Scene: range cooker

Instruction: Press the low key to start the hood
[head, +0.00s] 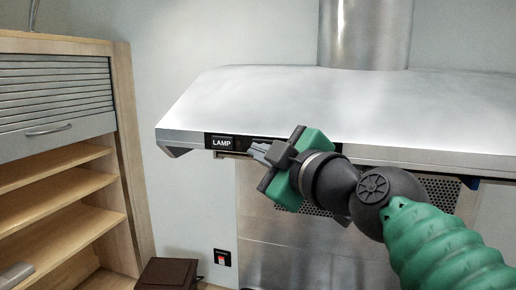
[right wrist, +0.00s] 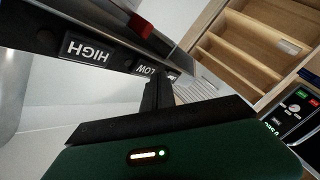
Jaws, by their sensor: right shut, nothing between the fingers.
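The steel range hood (head: 290,100) has a black key strip along its front edge. The LAMP key (head: 221,142) shows at the strip's left end in the head view. My right gripper (head: 259,152) is shut and empty, its tips in front of the strip just right of LAMP. It hides the keys behind it there. In the right wrist view the LOW key (right wrist: 146,70) is close beside the fingertips, and the HIGH key (right wrist: 88,50) is farther left. I cannot tell whether the tips touch a key. My left gripper is out of view.
A wooden cabinet (head: 125,120) with open shelves and a grey roller shutter stands at the left. A dark brown box (head: 168,272) is low in front. A wall switch (head: 222,258) is below the hood. A dark panel (right wrist: 295,108) with buttons shows in the right wrist view.

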